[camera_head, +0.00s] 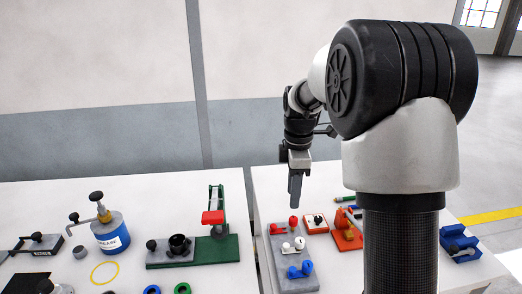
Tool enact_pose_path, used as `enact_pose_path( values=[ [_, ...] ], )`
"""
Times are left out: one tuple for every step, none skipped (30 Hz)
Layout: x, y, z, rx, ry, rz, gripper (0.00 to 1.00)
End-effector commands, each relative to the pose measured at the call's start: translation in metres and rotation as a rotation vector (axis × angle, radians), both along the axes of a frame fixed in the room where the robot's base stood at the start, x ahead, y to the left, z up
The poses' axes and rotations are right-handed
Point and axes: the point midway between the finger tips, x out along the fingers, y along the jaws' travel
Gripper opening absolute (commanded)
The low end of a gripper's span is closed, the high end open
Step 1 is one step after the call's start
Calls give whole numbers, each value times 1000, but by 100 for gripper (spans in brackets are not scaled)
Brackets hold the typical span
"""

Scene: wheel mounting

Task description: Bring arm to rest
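My arm rises at the right of the view and reaches forward over the right table (262,185). My gripper (295,190) hangs pointing down above the back part of that table, apart from the things on it. Its fingers show nearly edge-on as one grey shape, so I cannot tell whether they are open or shut. I see nothing held in it. My upper arm hides part of the right table.
Below my gripper is a grey stepped block (283,262) with red, white and blue pieces. An orange device (346,236) and a blue block (459,243) stand to its right. The left table holds a blue grease can (110,233) and a green-based fixture (215,248).

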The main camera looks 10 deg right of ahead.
Motion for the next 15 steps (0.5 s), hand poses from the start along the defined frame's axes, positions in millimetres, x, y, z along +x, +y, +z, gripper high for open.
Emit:
enact_pose_path(
  values=[
    [-12,3,33,3,-33,-67,37],
    [-21,4,48,7,-51,-120,37],
    [-35,7,69,14,-76,-198,37],
    [-46,8,83,21,-95,-259,37],
    [-58,10,97,30,-115,-322,37],
    [-73,13,114,42,-138,-405,37],
    [-85,14,126,54,-158,-468,37],
    [-97,16,137,66,-177,-530,37],
    [-113,18,150,85,-201,-613,37],
    [-126,20,159,100,-218,-674,37],
    [-138,21,168,117,-236,-736,37],
    [-154,23,178,143,-259,-818,37],
    [-166,24,184,161,-273,-878,37],
    [-178,25,189,181,-289,-936,37],
    [-192,26,195,209,-306,-1012,37]
  ],
)
